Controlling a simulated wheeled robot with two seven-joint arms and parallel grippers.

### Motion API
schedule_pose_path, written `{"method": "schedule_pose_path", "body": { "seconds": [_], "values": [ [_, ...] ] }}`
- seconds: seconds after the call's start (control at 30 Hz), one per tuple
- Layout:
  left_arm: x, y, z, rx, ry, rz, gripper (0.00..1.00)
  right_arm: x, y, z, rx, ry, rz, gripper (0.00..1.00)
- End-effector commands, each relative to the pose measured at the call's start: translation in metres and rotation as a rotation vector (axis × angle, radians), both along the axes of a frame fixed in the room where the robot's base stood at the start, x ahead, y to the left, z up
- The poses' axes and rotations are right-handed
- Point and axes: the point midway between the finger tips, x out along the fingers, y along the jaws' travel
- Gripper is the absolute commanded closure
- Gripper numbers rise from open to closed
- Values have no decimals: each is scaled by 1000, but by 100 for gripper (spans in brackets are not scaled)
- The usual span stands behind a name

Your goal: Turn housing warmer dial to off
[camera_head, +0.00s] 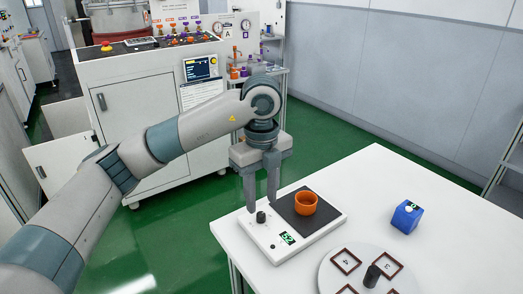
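The housing warmer (262,250) is a flat white unit on the white table, with a dark hot plate, a small lit green display (288,238) that seems to read 52, and a black dial (260,217) near its left corner. An orange cup-like housing (306,203) sits on the dark plate. My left gripper (261,207) points down over the dial, its two fingers apart and nothing seen held between them. The dial shows just below and between the fingertips; I cannot tell if they touch it. The dial's pointer is too small to read. My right gripper is not in view.
A round white plate (329,277) with dark square frames and a black knob (372,276) is at the front. A small blue device (407,217) stands at the right. A white control cabinet (135,120) with a screen stands behind. The table's right side is largely clear.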

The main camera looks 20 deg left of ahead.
Motion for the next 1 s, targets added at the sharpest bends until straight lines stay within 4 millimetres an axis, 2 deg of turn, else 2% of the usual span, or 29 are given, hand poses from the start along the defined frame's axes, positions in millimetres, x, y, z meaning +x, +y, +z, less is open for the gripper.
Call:
{"method": "schedule_pose_path", "body": {
  "seconds": [0.1,0.6,0.8,1.0],
  "values": [
    [1,0,22,1,-4,1,63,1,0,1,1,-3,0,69],
    [0,0,106,0,-4,2,63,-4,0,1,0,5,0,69],
    [0,0,125,-1,-1,1,63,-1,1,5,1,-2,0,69],
    [0,0,130,0,-1,1,63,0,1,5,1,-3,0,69]
  ]
}}
